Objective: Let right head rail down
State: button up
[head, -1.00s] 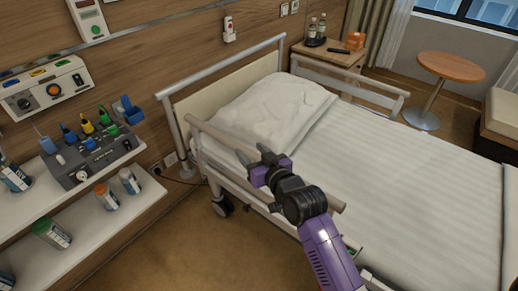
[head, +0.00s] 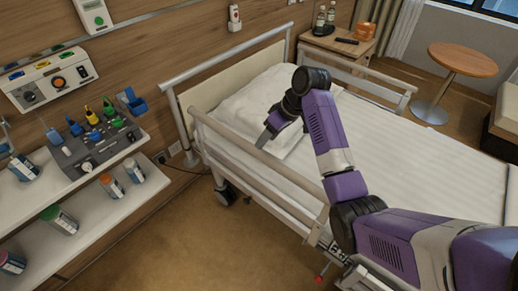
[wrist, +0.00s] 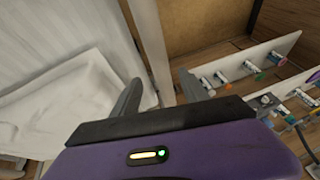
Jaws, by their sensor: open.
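The right head rail (head: 240,160) is a beige bar along the near side of the bed, beside the pillow. It stands up, with its top bar above the mattress edge. My gripper (head: 264,138) is over the bed's near edge by the pillow, its fingers pointing toward the rail. In the wrist view my gripper (wrist: 160,88) is open, and the rail (wrist: 150,45) runs between the two fingers in the picture. I cannot tell whether they touch it. A red knob (head: 318,280) shows low on the bed's near side, past the rail's foot-side end.
The bed (head: 400,150) has a white pillow (head: 240,105) and a far rail (head: 365,80). Shelves with bottles and a grey device (head: 95,145) stand at the left. A bedside cabinet (head: 335,45) and a round table (head: 462,60) are behind. The floor (head: 190,240) in front is clear.

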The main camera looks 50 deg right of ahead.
jog(key=x, duration=0.7)
jog(key=shift+w+f+p, duration=0.1)
jog(key=shift+f+p, duration=0.1)
jog(key=shift+p, duration=0.1)
grip_shut()
dwell(1.1)
